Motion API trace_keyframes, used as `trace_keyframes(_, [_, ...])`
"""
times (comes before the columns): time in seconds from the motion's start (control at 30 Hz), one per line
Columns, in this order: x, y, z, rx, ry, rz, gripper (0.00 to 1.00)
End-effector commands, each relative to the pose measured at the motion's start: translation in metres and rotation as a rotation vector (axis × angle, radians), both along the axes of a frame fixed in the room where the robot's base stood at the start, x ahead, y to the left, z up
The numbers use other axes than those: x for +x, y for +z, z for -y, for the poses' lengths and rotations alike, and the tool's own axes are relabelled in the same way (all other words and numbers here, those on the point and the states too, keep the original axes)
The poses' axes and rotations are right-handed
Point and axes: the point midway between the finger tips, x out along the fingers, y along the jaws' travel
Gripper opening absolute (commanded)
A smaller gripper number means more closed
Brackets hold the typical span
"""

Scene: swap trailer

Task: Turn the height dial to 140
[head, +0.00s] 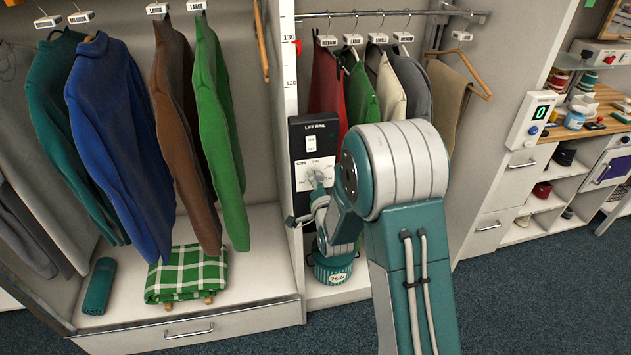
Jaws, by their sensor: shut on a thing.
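My arm hides the lower right of the panel, and the pointer's setting is too small to read. A white switch (310,144) sits above the dial. The height scale (289,60) runs up the divider above the panel and shows 130 and 120. A red marker (298,47) on it stands between them, nearer 130.
The lifting rail (385,13) carries several garments right of the scale. Several sweaters (118,140) hang at left above a green checked blanket (187,272). Shelves (545,205) are at right; the carpet (540,300) in front is clear.

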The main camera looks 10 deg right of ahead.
Motion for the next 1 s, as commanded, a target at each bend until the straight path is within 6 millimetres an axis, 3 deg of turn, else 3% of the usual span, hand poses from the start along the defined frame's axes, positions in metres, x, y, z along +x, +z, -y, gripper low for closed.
trace_keyframes(0.23, [0.000,0.000,0.002,0.000,-0.003,-0.002,0.06])
trace_keyframes(0.27, [0.000,0.000,0.002,0.000,-0.003,-0.002,0.62])
trace_keyframes(0.3, [0.000,0.000,0.002,0.000,-0.003,-0.002,0.80])
trace_keyframes(0.33, [0.000,0.000,0.002,0.000,-0.003,-0.002,0.87])
trace_keyframes(0.77, [-0.002,0.000,0.000,-0.002,-0.001,-0.001,0.87])
trace_keyframes(1.0, [-0.038,0.000,0.000,-0.002,-0.001,-0.003,0.87])
